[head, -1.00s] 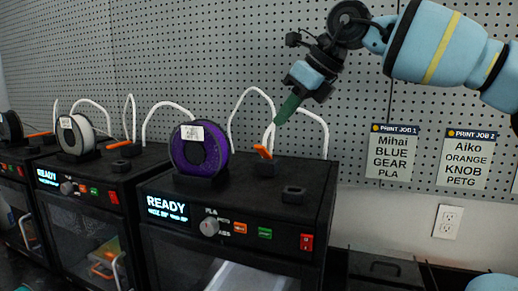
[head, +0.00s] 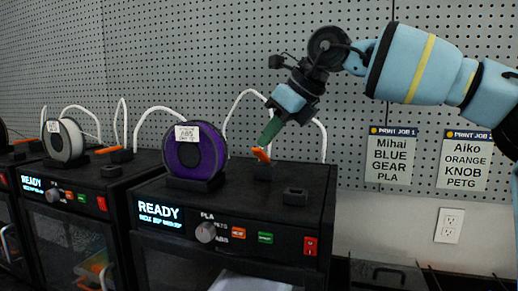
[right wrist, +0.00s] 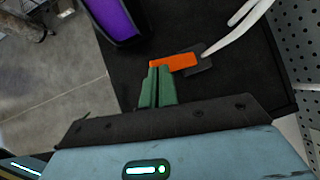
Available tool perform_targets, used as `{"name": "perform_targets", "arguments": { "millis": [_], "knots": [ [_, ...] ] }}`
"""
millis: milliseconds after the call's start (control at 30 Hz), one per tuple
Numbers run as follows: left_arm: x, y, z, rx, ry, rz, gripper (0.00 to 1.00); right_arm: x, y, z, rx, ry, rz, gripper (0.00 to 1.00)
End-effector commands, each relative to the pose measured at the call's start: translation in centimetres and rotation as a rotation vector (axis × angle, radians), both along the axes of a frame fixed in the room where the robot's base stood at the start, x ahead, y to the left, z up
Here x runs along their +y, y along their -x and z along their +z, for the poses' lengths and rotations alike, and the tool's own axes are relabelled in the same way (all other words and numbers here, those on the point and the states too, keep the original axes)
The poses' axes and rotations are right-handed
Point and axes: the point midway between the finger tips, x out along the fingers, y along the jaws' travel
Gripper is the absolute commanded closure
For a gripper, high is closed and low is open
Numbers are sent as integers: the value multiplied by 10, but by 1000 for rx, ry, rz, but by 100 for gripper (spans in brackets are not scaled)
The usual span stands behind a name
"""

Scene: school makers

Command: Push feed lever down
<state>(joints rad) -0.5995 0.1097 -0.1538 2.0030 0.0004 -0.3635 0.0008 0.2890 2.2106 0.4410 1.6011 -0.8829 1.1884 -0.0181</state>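The orange feed lever (head: 261,154) sits on a small black block on top of the nearest printer (head: 290,215), right of the purple spool. In the right wrist view the lever (right wrist: 174,62) lies just beyond my fingertips. My right gripper (head: 264,143) points down and left, its green fingers at or just above the lever. In the right wrist view the fingers (right wrist: 158,74) are together with nothing between them. I cannot tell whether they touch the lever. My left gripper is not in view.
A purple spool (head: 188,159) labelled ABS stands left of the lever. A white tube (head: 236,113) arches behind it. More printers with orange levers stand to the left. A pegboard wall rises behind.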

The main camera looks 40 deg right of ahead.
Motion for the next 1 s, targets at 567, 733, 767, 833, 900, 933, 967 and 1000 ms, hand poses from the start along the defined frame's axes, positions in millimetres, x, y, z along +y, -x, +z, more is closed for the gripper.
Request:
{"name": "perform_targets", "arguments": {
  "millis": [567,733,767,833,900,933,967,1000],
  "knots": [
    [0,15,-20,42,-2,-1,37,-2,3,-25,0,0,-1,100],
    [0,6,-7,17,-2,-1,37,-7,21,-16,-6,-2,-1,100],
    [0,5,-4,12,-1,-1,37,-8,25,-14,-6,-3,-1,100],
    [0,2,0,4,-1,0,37,-9,29,-14,-4,-1,0,100],
    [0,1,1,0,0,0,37,-10,29,-16,1,0,-1,100],
    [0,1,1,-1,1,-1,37,-10,29,-17,2,0,-1,100],
    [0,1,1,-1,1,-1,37,-10,28,-18,2,0,-1,100],
    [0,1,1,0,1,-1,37,-10,28,-18,3,0,-1,100]
  ]
}}
